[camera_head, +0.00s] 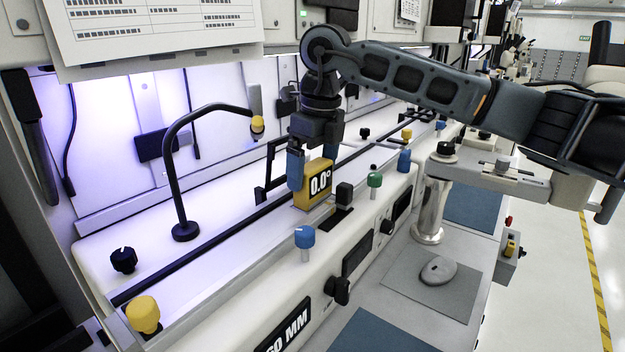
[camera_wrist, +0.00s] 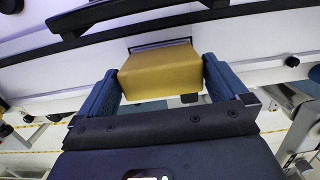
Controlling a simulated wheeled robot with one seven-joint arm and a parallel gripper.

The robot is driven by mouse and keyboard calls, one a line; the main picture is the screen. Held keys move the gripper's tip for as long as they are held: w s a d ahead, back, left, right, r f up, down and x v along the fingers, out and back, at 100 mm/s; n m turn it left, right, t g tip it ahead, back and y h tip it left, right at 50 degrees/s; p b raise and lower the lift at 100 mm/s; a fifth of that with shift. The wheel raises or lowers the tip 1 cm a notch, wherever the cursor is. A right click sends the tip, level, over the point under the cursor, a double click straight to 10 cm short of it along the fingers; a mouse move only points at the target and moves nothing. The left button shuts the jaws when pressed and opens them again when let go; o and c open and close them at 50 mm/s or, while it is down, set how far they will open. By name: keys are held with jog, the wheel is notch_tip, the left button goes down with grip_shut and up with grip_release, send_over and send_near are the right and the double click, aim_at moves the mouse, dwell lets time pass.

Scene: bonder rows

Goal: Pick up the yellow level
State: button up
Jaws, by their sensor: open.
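In the wrist view the level's yellow top (camera_wrist: 160,69) lies between the two blue fingers of my gripper (camera_wrist: 160,85). The fingers are open on either side of it. Whether either finger touches it I cannot tell.
Blue knobs (camera_head: 304,238) and a yellow knob (camera_head: 143,314) line the ledge. A black curved lamp arm (camera_head: 178,165) rises at left. A mouse (camera_head: 438,270) lies on a grey mat.

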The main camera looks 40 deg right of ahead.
aim_at(313, 181)
jog(key=shift+w+f+p, duration=0.15)
jog(key=shift+f+p, duration=0.15)
jog(key=shift+f, duration=1.55)
jog(key=shift+c, duration=0.5)
jog(key=c, duration=0.8)
jog(key=shift+r, duration=0.1)
